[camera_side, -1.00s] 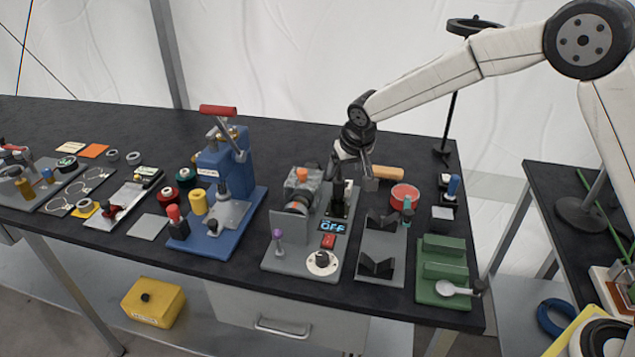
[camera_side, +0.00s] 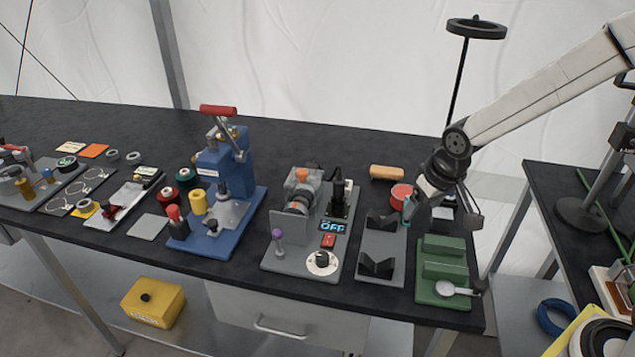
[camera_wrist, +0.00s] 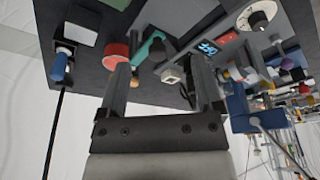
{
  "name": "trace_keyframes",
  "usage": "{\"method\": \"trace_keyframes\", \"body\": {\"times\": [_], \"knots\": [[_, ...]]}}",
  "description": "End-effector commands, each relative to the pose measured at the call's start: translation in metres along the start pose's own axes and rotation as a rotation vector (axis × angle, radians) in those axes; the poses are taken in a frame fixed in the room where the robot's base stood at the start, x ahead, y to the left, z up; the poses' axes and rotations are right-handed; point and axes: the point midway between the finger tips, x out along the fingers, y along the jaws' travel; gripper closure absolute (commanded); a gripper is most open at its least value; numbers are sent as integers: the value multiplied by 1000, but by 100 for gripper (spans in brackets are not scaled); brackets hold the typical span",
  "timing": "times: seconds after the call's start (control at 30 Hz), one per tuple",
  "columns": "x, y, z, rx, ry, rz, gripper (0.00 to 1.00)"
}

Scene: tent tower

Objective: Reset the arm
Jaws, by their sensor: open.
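My gripper (camera_side: 441,208) is open and empty at the right end of the black table, above the area between the red round piece (camera_side: 399,194) and the green slotted holder (camera_side: 442,272). In the wrist view my gripper (camera_wrist: 165,80) shows its two fingers spread apart with nothing held between them. The red round piece (camera_wrist: 116,50) and a teal part (camera_wrist: 151,46) show beyond the fingers there. My arm comes in from the upper right, and my wrist hides part of the small items behind it.
A grey plate with black V-blocks (camera_side: 377,265) and a grey motor fixture with an OFF display (camera_side: 332,227) stand to the left. Farther left is a blue press (camera_side: 222,170). A thin black stand (camera_side: 460,85) rises at the back right.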

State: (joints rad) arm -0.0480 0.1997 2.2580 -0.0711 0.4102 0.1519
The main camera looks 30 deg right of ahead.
Motion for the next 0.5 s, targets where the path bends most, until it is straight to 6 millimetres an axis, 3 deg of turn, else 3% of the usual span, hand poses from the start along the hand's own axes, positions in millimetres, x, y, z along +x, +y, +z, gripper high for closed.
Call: {"method": "trace_keyframes", "body": {"times": [0.2,0.33,0.5], "knots": [[-10,12,61,-25,-27,-9,16],[-12,16,84,-35,-39,-13,16],[-13,17,96,-40,-44,-14,16]]}}
